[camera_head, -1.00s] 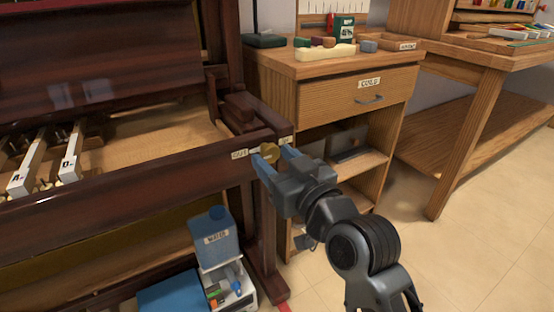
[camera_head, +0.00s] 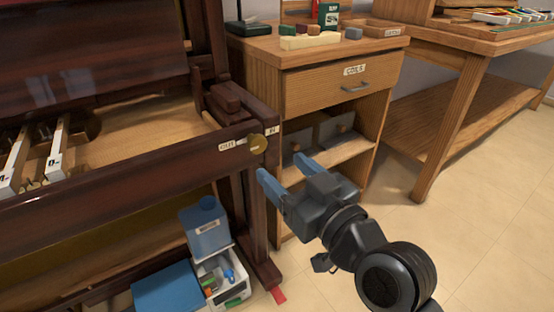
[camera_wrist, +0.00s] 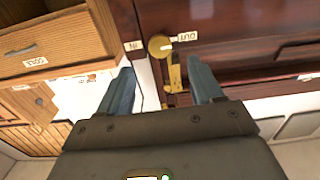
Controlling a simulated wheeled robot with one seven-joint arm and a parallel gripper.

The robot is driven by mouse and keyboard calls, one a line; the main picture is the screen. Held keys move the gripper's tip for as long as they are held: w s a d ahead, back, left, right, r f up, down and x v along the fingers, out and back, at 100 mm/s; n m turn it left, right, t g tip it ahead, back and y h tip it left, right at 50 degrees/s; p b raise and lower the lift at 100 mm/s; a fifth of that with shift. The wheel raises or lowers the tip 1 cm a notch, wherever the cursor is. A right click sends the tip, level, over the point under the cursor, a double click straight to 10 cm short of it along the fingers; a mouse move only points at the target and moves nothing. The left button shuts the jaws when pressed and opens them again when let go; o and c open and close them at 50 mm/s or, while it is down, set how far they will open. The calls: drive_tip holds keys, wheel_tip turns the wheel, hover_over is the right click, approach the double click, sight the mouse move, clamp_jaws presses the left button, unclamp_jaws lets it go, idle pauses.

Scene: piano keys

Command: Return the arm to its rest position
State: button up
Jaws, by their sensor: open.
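My gripper (camera_head: 285,175) is open, with two blue fingers apart and nothing between them. In the head view it is in the air below and to the right of a round brass knob (camera_head: 257,143) at the right end of the piano (camera_head: 100,215). In the wrist view my gripper (camera_wrist: 165,90) also shows open. There the brass knob (camera_wrist: 160,45) appears beyond the fingertips, apart from them, beside labels reading "OUT" and "IN".
A wooden cabinet (camera_head: 262,85) with a labelled drawer stands right of the piano. A workbench (camera_head: 470,70) is farther right. A blue water container (camera_head: 206,228) and a white caddy (camera_head: 222,280) stand low by the piano. Floor (camera_head: 480,230) on the right is clear.

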drive_tip(key=shift+s+d, duration=0.1)
drive_tip(key=shift+s, duration=0.05)
idle(0.3)
drive_tip(key=s+d+f+m+h, duration=0.3)
drive_tip(key=s+d+f, duration=0.3)
drive_tip(key=s, duration=0.2)
drive_tip(key=s+d+f+m+h, duration=0.3)
drive_tip(key=s+d+f, duration=0.3)
drive_tip(key=s, duration=0.2)
drive_tip(key=s+d+r+h, duration=0.1)
drive_tip(key=s+d, duration=0.2)
drive_tip(key=s, duration=0.5)
drive_tip(key=s+d+r+m+h, duration=0.1)
drive_tip(key=s+d+h, duration=0.1)
drive_tip(key=s, duration=0.5)
drive_tip(key=s+d+r+h, duration=0.1)
drive_tip(key=s+d, duration=0.2)
drive_tip(key=s, duration=0.5)
wheel_tip(320, 180, up, 29)
drive_tip(key=p, duration=2.9)
drive_tip(key=shift+w, duration=0.15)
